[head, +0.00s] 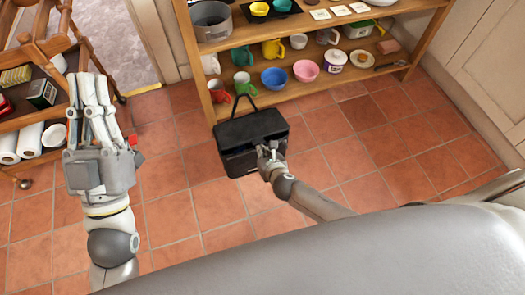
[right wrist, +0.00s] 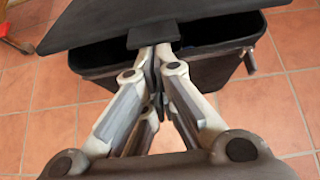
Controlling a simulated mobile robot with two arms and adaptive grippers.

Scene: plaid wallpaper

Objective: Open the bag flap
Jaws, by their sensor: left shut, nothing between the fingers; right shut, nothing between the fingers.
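The black bag (head: 238,165) stands on the tiled floor in front of the shelf, its strap (head: 240,101) rising behind it. Its flap (head: 250,128) is partly raised. In the right wrist view, a dark opening shows between the flap (right wrist: 130,16) and the bag body (right wrist: 212,73). My right gripper (head: 268,152) is at the bag's front right. Its fingertips are shut and empty, close below the flap's front tab (right wrist: 153,34); I cannot tell whether they touch it. My left gripper (head: 88,92) is shut and empty, well left of the bag.
A wooden shelf (head: 320,74) with cups, bowls and pots stands right behind the bag. A wooden cart (head: 35,80) with paper rolls is at the left, near my left gripper. The tiled floor (head: 385,150) to the right is clear.

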